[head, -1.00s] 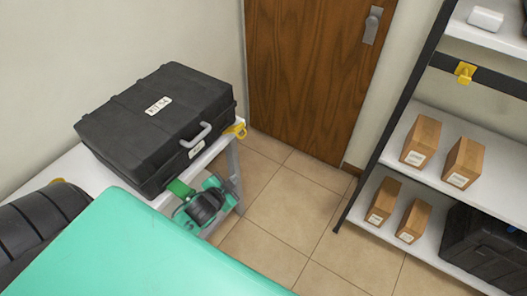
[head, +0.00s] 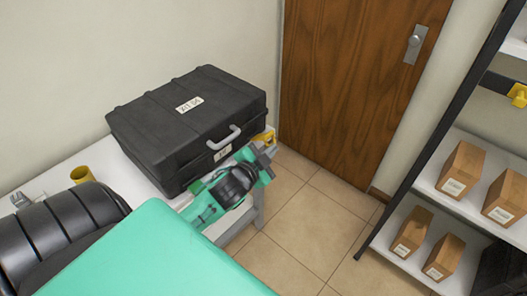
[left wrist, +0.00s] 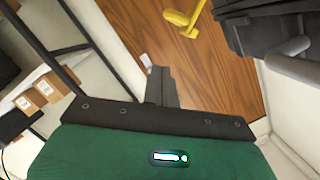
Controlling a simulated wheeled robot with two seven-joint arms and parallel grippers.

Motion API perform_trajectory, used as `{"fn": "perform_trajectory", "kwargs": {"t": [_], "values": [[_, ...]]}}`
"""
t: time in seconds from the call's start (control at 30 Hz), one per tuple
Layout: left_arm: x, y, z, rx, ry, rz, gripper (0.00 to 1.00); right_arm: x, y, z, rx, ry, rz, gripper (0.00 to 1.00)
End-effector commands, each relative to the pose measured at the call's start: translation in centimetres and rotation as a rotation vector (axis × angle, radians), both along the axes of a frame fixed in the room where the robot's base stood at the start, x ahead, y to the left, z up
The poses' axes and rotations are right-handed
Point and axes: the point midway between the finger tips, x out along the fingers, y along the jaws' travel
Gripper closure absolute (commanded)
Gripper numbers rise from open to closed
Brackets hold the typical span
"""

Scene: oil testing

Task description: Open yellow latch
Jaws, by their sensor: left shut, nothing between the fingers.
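A yellow latch (head: 266,137) shows at the right end of the white table, beside the front right corner of the black case (head: 185,125). In the left wrist view a yellow bar-like part (left wrist: 184,20), apparently this latch, shows at the top, against the wooden door. My left gripper (head: 264,156) is just below and in front of the latch, by the case's front. I cannot tell if it touches the latch. In the left wrist view its dark fingers (left wrist: 161,82) are together and empty, with the yellow part beyond them. My right gripper is not in view.
The case has a grey handle (head: 224,138) close to my left gripper. A yellow cup-like object (head: 82,174) is at the left on the table (head: 118,165). A shelf rack (head: 400,140) with cardboard boxes (head: 461,168) stands at the right. Floor (head: 310,225) between is clear.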

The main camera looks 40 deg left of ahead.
Motion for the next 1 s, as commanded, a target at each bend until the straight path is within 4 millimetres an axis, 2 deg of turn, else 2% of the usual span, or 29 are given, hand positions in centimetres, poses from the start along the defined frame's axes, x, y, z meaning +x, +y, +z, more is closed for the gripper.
{"fn": "perform_trajectory", "kwargs": {"t": [0.1, 0.27, 0.33, 0.5, 1.0], "values": [[2.1, 0.1, -0.2, 0.000, -0.001, 0.000, 1.00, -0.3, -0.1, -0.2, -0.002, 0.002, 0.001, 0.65], [4.6, 0.3, -0.7, 0.000, -0.001, -0.001, 1.00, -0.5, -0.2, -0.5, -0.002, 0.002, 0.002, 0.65], [4.3, 1.3, -2.0, 0.001, 0.004, 0.001, 1.00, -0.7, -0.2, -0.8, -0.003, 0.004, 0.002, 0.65], [4.5, 2.4, -3.4, 0.000, 0.002, -0.001, 1.00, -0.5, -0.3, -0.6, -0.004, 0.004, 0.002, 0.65], [4.5, 2.9, -3.9, 0.001, 0.001, -0.001, 1.00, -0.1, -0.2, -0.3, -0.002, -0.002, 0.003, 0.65]]}}
